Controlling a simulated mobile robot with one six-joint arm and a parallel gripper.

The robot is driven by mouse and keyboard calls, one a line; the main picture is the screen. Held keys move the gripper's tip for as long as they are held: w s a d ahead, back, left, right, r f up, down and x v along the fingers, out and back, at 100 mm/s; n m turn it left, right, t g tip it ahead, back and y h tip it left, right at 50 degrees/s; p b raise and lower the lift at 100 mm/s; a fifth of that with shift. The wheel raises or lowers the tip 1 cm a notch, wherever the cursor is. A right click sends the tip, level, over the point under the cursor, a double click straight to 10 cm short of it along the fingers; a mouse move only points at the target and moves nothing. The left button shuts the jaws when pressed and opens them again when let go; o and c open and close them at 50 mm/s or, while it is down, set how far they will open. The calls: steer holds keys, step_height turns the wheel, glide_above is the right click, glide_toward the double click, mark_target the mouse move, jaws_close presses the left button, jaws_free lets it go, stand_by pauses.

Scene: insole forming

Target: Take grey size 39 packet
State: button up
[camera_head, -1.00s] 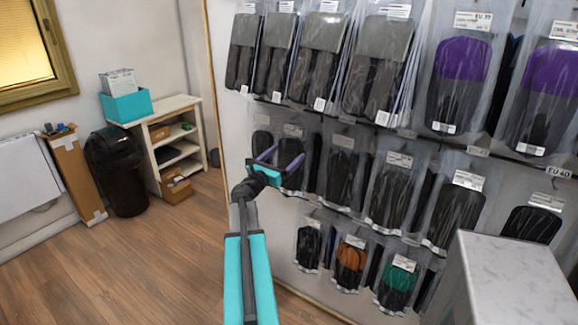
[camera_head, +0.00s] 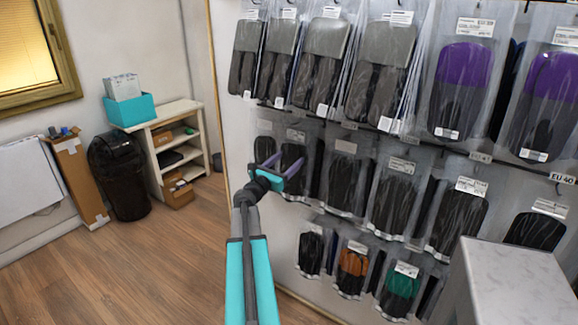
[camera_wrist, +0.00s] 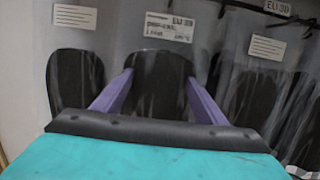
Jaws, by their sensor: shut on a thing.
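A clear packet with a dark grey or black insole hangs in the middle row of the wall rack; its white label (camera_wrist: 168,30) appears to read EU 39. In the head view this packet (camera_head: 296,136) is partly behind my gripper (camera_head: 284,164). In the wrist view the purple fingers of my gripper (camera_wrist: 160,82) lie on the left and right sides of this packet and are shut on it. The packet still hangs in line with its neighbours. Its lower part is hidden by my gripper in the wrist view.
Similar dark packets (camera_head: 346,180) hang close on both sides. Grey-topped packets (camera_head: 325,60) and purple ones (camera_head: 463,75) hang above; orange (camera_head: 353,262) and green (camera_head: 402,284) ones below. A pale marble-topped block (camera_head: 520,275) stands at lower right.

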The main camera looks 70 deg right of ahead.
steer(key=shift+r, duration=0.15)
steer(key=shift+r, duration=0.65)
steer(key=r+b+v, duration=0.2)
steer(key=r+v, duration=0.1)
steer(key=v, duration=1.4)
steer(key=shift+a+f, duration=0.15)
steer(key=shift+a, duration=0.45)
steer(key=shift+w, duration=0.2)
